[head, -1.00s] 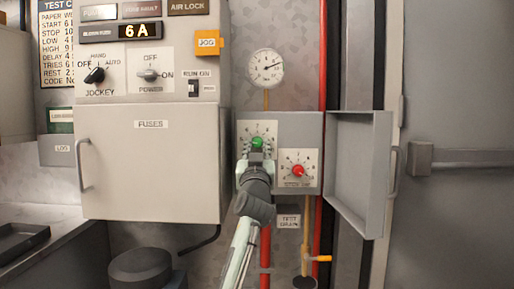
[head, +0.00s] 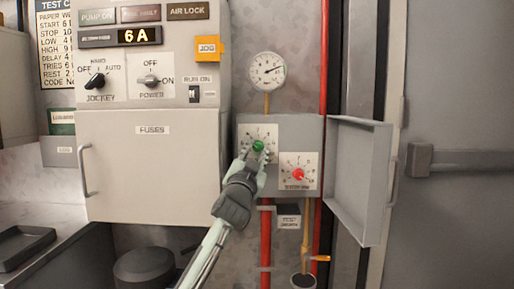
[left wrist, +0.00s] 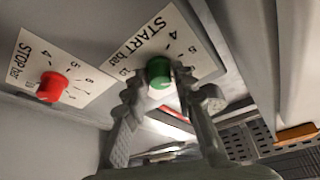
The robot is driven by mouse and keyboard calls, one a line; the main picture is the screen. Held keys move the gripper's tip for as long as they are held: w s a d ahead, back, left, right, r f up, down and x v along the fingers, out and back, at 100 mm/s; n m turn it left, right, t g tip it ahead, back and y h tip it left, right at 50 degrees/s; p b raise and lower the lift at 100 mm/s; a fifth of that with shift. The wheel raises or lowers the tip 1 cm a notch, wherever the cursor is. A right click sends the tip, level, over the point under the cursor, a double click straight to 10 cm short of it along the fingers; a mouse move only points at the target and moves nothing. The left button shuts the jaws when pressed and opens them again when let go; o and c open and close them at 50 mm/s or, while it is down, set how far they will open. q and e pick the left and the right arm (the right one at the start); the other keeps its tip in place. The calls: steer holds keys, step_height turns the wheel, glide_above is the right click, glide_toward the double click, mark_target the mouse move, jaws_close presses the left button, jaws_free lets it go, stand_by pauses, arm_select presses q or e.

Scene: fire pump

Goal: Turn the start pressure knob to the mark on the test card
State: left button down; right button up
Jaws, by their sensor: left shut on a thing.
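The green start pressure knob (head: 258,146) sits on a white dial plate in the open grey switch box; it also shows in the left wrist view (left wrist: 158,72), on the plate marked START bar. My left gripper (head: 256,155) is shut on this knob, one finger on each side, and its fingertips show in the left wrist view (left wrist: 160,84). The knob's pointer is too small or hidden to read. The test card (head: 54,45) hangs at the upper left, cut by cabinet and picture; its START line begins with 6. My right gripper is not in view.
The red stop knob (head: 298,175) sits just right and below. The box door (head: 358,180) stands open on the right. A pressure gauge (head: 267,71) is above. The fuse cabinet (head: 150,170) juts out on the left. Red pipes (head: 265,240) run below.

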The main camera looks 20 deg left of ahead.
arm_select(q)
steer(key=shift+a+m+g+h, duration=0.1)
steer(key=shift+m+g+h, duration=0.35)
steer(key=shift+m, duration=1.05)
steer(key=shift+h, duration=0.35)
steer(key=c, duration=1.3)
jaws_free()
steer(key=shift+o, duration=0.2)
steer(key=shift+s, duration=0.1)
steer(key=v, duration=1.1)
steer(key=shift+s+f, duration=0.25)
steer(key=shift+s, duration=0.1)
